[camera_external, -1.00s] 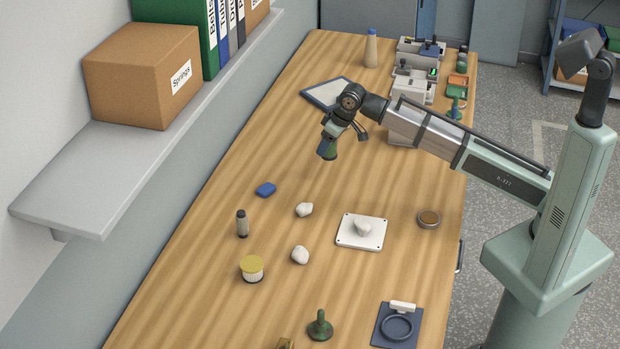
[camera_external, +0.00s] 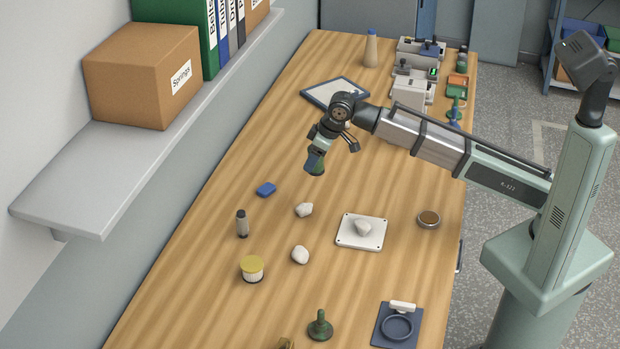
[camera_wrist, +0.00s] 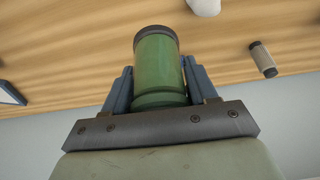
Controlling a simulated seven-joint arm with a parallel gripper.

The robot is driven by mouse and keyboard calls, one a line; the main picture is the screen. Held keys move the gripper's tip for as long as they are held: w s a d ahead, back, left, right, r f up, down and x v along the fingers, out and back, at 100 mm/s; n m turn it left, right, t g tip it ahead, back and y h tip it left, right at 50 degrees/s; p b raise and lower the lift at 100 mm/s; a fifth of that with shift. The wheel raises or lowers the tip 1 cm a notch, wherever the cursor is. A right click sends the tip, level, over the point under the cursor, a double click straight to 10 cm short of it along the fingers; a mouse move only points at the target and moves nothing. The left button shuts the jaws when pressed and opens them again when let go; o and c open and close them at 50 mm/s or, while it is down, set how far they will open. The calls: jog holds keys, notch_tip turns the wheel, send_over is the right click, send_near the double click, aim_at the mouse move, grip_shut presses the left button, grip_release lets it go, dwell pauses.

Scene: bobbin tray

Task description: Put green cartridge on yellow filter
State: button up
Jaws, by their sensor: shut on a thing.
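The green cartridge (camera_wrist: 158,70) is a green cylinder with a dark end cap, held between the two blue-grey fingers in the wrist view. My gripper (camera_external: 315,161) is shut on it above the middle of the table; the cartridge (camera_external: 317,168) points down, slightly tilted, in the external view. The yellow filter (camera_external: 252,269), a short white ribbed cylinder with a yellow top, stands upright on the table at the lower left. My gripper is beyond it and to its right, well apart. Nothing rests on the filter's top.
A white plate (camera_external: 362,242) with a stone, a round tin (camera_external: 429,219) and a green knob-topped piece (camera_external: 320,325) stand further right.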

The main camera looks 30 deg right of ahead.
jog(key=s+a+r+n+g+y, duration=0.1)
jog(key=s+a+r+n+g, duration=0.2)
jog(key=s+a, duration=1.8)
notch_tip(320, 180, up, 2)
jog(key=n, duration=0.3)
send_over(242, 266)
jog(key=d, duration=0.2)
jog(key=shift+f+n+y, duration=0.15)
jog(key=shift+f+n, duration=0.35)
jog(key=shift+f, duration=2)
jog(key=shift+f+n+y, duration=0.15)
jog(key=shift+f+n, duration=0.35)
jog(key=shift+f, duration=1.95)
jog(key=shift+f, duration=0.15)
jog(key=o, duration=1.1)
jog(key=v, duration=1.2)
jog(key=shift+s+a+r, duration=0.1)
jog(key=shift+s+r, duration=0.15)
